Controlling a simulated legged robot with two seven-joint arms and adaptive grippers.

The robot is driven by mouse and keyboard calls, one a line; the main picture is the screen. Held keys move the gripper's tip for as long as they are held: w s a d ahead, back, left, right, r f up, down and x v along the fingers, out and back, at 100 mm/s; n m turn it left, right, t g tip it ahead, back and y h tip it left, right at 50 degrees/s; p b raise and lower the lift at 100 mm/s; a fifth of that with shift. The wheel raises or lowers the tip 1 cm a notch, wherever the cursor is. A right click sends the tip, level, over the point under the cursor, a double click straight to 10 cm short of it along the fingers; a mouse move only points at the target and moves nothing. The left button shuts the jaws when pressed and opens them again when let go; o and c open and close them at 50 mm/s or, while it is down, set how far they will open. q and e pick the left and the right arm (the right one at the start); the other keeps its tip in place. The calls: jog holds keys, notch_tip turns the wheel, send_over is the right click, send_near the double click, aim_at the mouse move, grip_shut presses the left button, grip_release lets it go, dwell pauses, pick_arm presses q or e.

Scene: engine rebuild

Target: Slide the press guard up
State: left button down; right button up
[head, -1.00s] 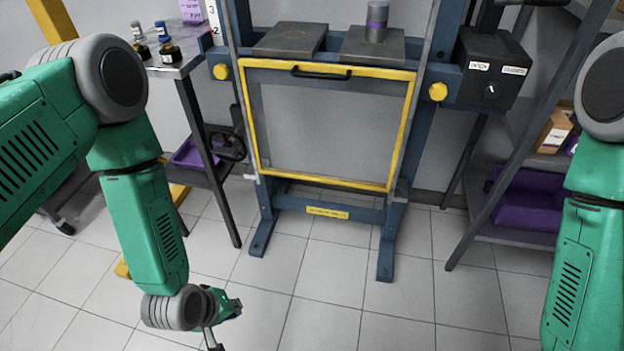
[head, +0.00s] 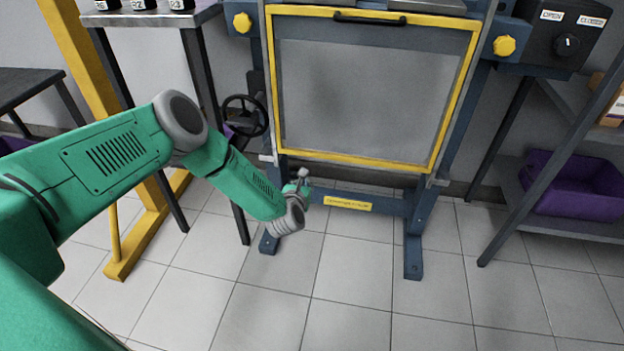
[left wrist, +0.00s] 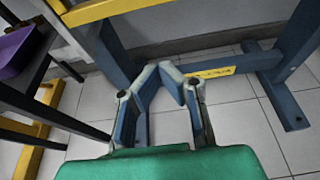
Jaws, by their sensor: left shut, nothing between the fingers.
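The press guard is a grey panel in a yellow frame (head: 433,160) on the front of the blue press (head: 412,235). Its black handle (head: 385,18) is on the top bar, near the top of the head view. The guard's lower edge sits a little above the press's lower crossbeam. My left gripper (head: 303,177) is below the guard's lower left part, in front of the crossbeam, well below the handle. In the left wrist view its fingers (left wrist: 178,76) are shut and empty, and a yellow bar (left wrist: 110,10) shows at the top. My right gripper is out of view.
A black control box (head: 566,40) is right of the press, above a shelf with a purple bin (head: 572,185). A handwheel (head: 245,116), a table leg (head: 215,120) and a yellow post (head: 85,70) stand left. The tiled floor in front is clear.

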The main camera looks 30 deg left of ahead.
pick_arm(q)
jog(key=d+b+x, duration=0.1)
jog(key=b+x, duration=0.3)
jog(key=x, duration=0.5)
jog(key=r, duration=0.4)
jog(key=shift+s+a+r+p, duration=0.1)
jog(key=shift+s+a+p, duration=0.05)
jog(key=shift+s+p, duration=0.15)
notch_tip(320, 180, up, 18)
jog(key=p, duration=0.8)
jog(key=shift+w+a, duration=0.1)
jog(key=shift+w, duration=0.05)
notch_tip(320, 180, up, 30)
jog(key=p, duration=1.1)
send_over(312, 112)
jog(key=s, duration=0.1)
